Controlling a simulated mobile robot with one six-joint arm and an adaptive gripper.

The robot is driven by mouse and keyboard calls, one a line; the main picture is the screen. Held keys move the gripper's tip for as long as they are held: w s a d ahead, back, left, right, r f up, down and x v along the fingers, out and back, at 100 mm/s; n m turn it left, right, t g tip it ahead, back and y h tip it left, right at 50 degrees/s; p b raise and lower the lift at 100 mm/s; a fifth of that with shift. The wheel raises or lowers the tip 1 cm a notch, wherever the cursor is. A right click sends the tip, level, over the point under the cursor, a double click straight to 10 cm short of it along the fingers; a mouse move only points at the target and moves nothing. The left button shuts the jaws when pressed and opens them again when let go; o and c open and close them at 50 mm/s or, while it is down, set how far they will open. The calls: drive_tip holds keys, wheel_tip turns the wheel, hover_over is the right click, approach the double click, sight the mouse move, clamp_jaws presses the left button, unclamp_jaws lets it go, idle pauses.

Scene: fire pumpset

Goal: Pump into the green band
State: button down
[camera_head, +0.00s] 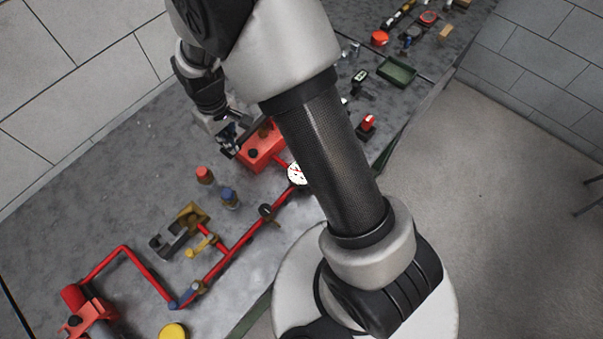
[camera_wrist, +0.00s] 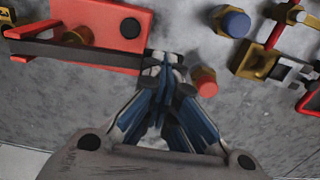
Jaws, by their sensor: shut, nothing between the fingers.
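The red pump box (camera_head: 262,149) sits on the grey bench behind the gauge; in the wrist view it (camera_wrist: 112,16) fills the upper left. A dark flat lever (camera_wrist: 70,51) crosses it past a brass fitting (camera_wrist: 79,35). My gripper (camera_wrist: 165,66) is shut, with its blue-sided fingers together at the lever's right end. I cannot tell if they touch it. In the head view my gripper (camera_head: 230,143) is at the box's left side. The round white gauge (camera_head: 297,173) is partly hidden by my arm; its needle and green band are too small to read.
A red-capped fitting (camera_wrist: 203,81) stands close right of my fingers, with a blue-capped one (camera_wrist: 230,21) beyond. A red pipe (camera_head: 232,248) with a black valve (camera_head: 266,211) runs left along the bench. A green tray (camera_head: 397,71) lies farther back.

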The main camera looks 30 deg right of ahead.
drive_tip(key=shift+f+b, duration=1.2)
drive_tip(key=shift+f, duration=0.75)
drive_tip(key=shift+r+p, duration=2.2)
drive_tip(key=shift+r, duration=0.85)
drive_tip(key=shift+f, duration=0.15)
drive_tip(key=shift+f+b, duration=2)
drive_tip(key=shift+f, duration=0.75)
drive_tip(key=shift+r+p, duration=2.05)
drive_tip(key=shift+r, duration=0.95)
drive_tip(key=shift+r+p, duration=2.15)
drive_tip(key=shift+r, duration=0.75)
drive_tip(key=shift+r, duration=0.1)
